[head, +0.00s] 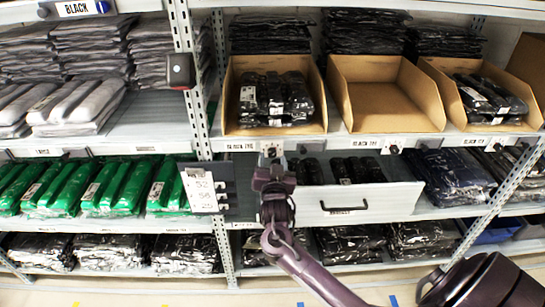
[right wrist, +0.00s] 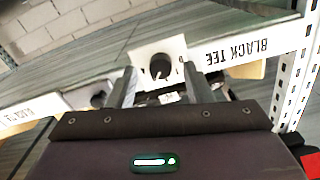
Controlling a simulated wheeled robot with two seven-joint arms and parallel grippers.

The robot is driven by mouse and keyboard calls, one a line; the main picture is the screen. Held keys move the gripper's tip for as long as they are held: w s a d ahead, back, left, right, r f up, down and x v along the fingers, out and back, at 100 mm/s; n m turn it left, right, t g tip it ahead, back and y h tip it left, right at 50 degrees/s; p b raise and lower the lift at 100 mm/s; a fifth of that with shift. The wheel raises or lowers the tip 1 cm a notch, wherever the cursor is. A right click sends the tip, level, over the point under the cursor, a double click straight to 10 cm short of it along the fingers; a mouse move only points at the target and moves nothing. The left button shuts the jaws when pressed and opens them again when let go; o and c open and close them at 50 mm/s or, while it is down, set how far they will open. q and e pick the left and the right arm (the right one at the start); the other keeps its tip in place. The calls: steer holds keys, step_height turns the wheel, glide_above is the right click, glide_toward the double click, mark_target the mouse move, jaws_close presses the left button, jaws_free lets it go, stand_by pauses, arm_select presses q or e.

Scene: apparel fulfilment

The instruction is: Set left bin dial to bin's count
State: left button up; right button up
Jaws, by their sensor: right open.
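The left bin (head: 231,100) is an open cardboard bin on the middle shelf, holding a few black bagged bundles. Its dial (head: 272,147) is a small white plate on the shelf edge below it, partly hidden by my right gripper (head: 272,168). In the right wrist view, the dial's round black knob (right wrist: 160,67) with a pale pointer mark sits on its white plate. My right gripper's open fingers (right wrist: 160,78) stand on either side in front of the knob; contact cannot be told. The dial's numbers are too small to read. My left gripper is not in view.
An empty middle bin (head: 388,118) and a filled right bin (head: 455,112) stand alongside, with another dial (head: 393,147) on the edge. A pale drawer front (head: 400,200) sticks out below. A dark board with a white card (head: 200,188) hangs left of my gripper.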

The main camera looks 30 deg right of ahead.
steer(key=shift+w+d, duration=0.3)
steer(key=shift+w, duration=0.25)
steer(key=c, duration=1)
